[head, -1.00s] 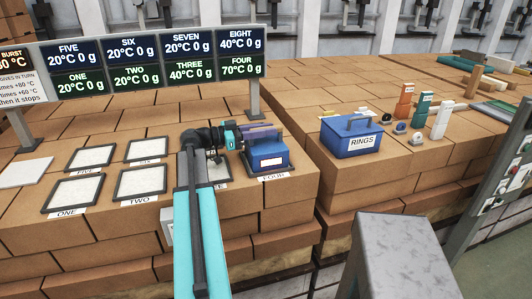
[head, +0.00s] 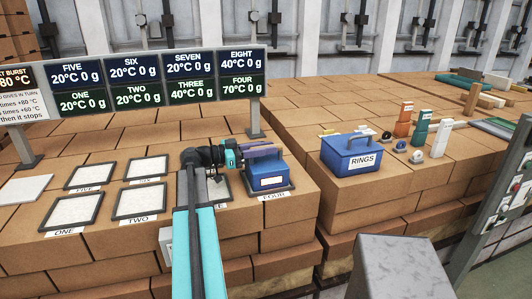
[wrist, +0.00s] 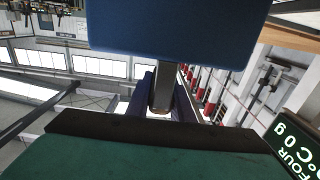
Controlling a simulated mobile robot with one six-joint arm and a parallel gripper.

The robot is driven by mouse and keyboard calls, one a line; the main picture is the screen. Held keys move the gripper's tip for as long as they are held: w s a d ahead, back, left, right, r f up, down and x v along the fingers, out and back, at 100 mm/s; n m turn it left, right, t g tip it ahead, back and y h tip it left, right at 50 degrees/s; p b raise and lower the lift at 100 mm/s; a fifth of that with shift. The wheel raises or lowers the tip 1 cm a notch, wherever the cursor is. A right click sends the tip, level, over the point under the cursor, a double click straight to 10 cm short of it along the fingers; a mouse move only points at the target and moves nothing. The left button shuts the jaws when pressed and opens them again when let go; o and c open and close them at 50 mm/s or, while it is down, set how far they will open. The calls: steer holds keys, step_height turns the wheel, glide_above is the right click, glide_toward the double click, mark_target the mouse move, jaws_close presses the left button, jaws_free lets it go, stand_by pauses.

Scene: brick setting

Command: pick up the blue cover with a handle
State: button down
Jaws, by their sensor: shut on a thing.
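The blue cover (head: 269,176) has a white label with a red edge on its front and sits at the pad marked FOUR. I cannot tell whether it touches the pad. My gripper (head: 262,148) is at its top, with its purple fingers level with the handle. In the wrist view the blue cover (wrist: 180,28) fills the top middle, and its grey handle (wrist: 163,92) stands between the fingers. My gripper (wrist: 160,95) is shut on the handle. The fingers hide part of the handle in the head view.
A blue RINGS box (head: 348,154) with its own handle stands on the right brick block. Pads ONE (head: 73,212) and TWO (head: 142,201) lie bare on the left. The display board (head: 150,81) stands behind on posts. A gap separates the two brick blocks.

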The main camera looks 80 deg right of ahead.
steer(key=shift+r+b, duration=0.75)
steer(key=shift+r, duration=0.95)
steer(key=shift+a+r, duration=0.15)
steer(key=shift+a, duration=0.05)
steer(key=w+a+b, duration=0.2)
steer(key=a, duration=0.5)
steer(key=w+a+r+b, duration=0.1)
steer(key=w+a+b, duration=0.1)
steer(key=a, duration=0.6)
steer(key=shift+r, duration=0.25)
steer(key=shift+a, duration=0.1)
